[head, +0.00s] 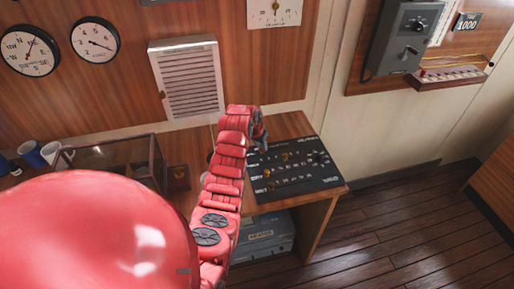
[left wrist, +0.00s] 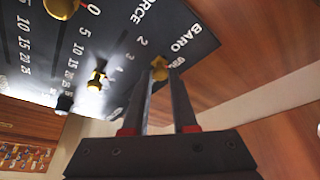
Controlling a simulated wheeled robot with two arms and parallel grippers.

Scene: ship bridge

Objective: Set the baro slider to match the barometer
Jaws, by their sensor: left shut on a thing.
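The black control panel (head: 300,183) lies on the wooden desk. It also shows in the left wrist view (left wrist: 130,40), with printed scales and the word BARO near its edge. A yellow baro slider knob (left wrist: 158,67) sits beside that label, between the fingertips of my left gripper (left wrist: 162,78). The gripper is shut on the knob, and the fingers partly hide it and its scale. In the head view my left gripper (head: 260,132) is over the panel's far left part. No dial can be surely told as the barometer; one wall gauge (head: 274,10) is cut off at the top.
Two round dials (head: 29,51) (head: 95,40) hang on the wood wall beside a white vent (head: 188,80). A small black plate reading 1000 (head: 468,22) hangs at upper right. Mugs (head: 51,152) and a glass-sided box (head: 120,160) stand left. Floor is clear at right.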

